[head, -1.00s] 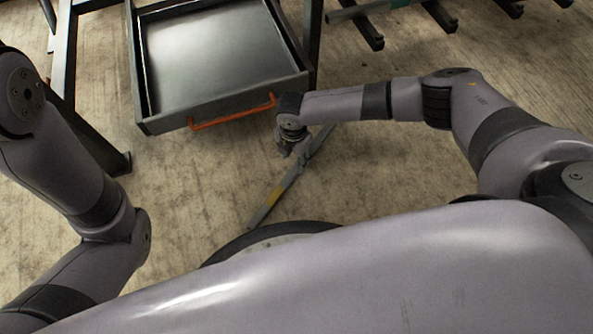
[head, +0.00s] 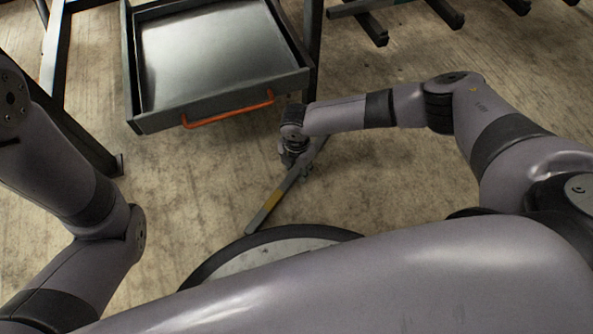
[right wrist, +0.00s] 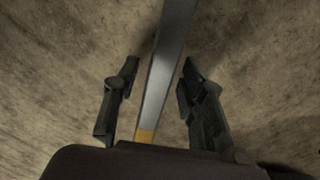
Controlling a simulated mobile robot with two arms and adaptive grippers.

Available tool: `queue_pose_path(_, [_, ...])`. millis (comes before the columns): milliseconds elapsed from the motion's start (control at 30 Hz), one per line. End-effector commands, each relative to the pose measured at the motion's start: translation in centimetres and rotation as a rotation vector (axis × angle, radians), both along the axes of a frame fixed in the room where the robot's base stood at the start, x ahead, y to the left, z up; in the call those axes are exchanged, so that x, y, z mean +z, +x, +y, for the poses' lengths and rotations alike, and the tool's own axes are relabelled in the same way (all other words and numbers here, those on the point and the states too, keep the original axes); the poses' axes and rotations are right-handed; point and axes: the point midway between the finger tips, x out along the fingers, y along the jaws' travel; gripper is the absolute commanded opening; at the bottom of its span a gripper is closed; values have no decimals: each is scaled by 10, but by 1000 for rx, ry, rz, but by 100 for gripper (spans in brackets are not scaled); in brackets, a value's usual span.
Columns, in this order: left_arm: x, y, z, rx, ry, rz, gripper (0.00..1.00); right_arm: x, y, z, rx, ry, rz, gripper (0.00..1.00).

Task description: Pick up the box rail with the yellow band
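The box rail with the yellow band (head: 271,203) lies slantwise on the floor in the head view, its near end close to my round base. My right gripper (head: 294,160) is over the rail's middle part and hides some of it. In the right wrist view the grey rail (right wrist: 168,60) runs between the two fingers of my right gripper (right wrist: 157,85), with a gap on each side; its yellow band (right wrist: 144,135) shows at the bottom. The right gripper is open. My left arm is at the left of the head view, but its gripper is out of view.
An open grey drawer (head: 219,113) with an orange handle (head: 228,109) juts out just beyond the right gripper. A dark frame leg (head: 80,130) stands at the left. Rack arms (head: 374,30) show at the upper right. The floor around the rail is clear.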

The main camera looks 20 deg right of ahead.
Motion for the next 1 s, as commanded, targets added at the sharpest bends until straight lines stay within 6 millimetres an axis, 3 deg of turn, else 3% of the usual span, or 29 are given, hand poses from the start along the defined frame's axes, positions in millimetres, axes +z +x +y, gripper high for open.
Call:
queue_pose_path(533, [0, 0, 0, 0, 1, 0, 40, 0, 0, 0, 0, 0, 0, 0])
queue_pose_path(1000, [0, 0, 0, 0, 0, 0, 40, 0, 0, 0, 0, 0, 0, 0])
